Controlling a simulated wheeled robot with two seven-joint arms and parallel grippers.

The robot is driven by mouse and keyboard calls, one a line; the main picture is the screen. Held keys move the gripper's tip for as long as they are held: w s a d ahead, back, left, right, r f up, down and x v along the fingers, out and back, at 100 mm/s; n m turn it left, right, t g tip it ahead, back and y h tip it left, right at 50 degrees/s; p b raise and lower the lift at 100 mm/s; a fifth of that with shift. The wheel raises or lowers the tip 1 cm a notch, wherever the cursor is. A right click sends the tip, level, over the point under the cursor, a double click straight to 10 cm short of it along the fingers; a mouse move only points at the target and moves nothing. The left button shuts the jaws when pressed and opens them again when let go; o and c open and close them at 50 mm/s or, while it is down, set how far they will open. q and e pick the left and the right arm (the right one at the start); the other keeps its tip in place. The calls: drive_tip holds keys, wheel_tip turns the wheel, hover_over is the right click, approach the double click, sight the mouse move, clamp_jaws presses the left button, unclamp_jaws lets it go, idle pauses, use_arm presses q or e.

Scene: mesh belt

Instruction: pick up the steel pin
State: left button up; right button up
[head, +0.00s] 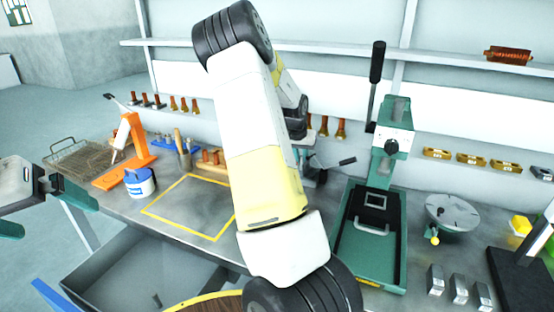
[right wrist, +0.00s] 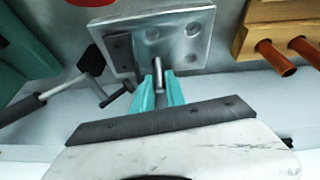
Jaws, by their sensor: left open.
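In the right wrist view, a slim steel pin (right wrist: 158,74) stands between the teal fingertips of my right gripper (right wrist: 160,88), in front of a grey metal block (right wrist: 125,50). The gaps beside the pin are too narrow to tell whether the fingers touch it. In the head view my right arm covers this spot, and the pin and right gripper are hidden. My left gripper (head: 52,222) is at the far left of the head view, open and empty, apart from the bench.
A dark handle (right wrist: 50,100) lies left of the right gripper, and a wooden rack with copper-coloured pegs (right wrist: 272,58) stands right. On the bench are a blue-white tub (head: 140,184), an orange stand (head: 134,150) and a green press (head: 370,255). The yellow-outlined area (head: 185,212) is clear.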

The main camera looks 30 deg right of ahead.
drive_tip(key=shift+f, duration=0.1)
clamp_jaws()
drive_tip(key=shift+w, duration=0.1)
